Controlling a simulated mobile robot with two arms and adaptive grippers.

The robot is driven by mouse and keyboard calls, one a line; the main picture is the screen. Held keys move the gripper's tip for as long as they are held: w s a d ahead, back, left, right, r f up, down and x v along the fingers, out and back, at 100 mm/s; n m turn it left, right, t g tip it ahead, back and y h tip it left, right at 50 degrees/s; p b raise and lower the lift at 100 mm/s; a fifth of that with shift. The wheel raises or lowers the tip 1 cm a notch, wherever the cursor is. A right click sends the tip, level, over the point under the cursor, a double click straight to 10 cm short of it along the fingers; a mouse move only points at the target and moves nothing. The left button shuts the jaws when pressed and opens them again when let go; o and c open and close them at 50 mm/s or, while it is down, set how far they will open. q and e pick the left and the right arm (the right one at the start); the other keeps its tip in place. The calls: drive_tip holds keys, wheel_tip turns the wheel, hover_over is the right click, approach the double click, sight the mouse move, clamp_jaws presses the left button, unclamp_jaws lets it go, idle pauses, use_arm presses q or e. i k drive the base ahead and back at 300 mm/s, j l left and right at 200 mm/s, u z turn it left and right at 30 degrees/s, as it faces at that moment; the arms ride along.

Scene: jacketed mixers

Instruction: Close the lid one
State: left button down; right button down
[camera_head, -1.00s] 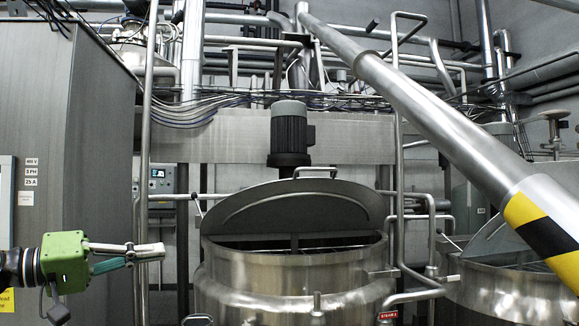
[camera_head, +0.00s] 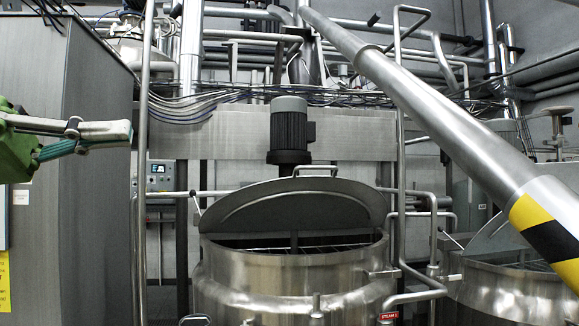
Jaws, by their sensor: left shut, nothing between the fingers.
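The lid (camera_head: 282,212) is a half-round metal plate with a bar handle (camera_head: 315,170) on its top edge. It stands tilted up, open, over the steel mixer tank (camera_head: 290,285) in the middle of the head view. A dark opening with bars shows below the lid. My left gripper (camera_head: 125,132) is at the far left, raised above the level of the lid and well to its left. Its fingers are together, point right and hold nothing. My right gripper is not in view.
A motor (camera_head: 289,130) stands behind the lid. A thick slanted pipe (camera_head: 430,105) with a yellow-black band crosses the upper right. A second tank (camera_head: 505,295) stands at the right. A vertical pipe (camera_head: 143,200) rises between my left gripper and the tank. A grey cabinet (camera_head: 85,180) fills the left.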

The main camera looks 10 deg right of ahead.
sight(302, 201)
drive_tip(key=i+l, duration=0.35)
drive_tip(key=i, duration=0.25)
drive_tip(key=i+l, duration=0.4)
drive_tip(key=i, duration=0.15)
drive_tip(key=i+l, duration=0.35)
drive_tip(key=i, duration=0.25)
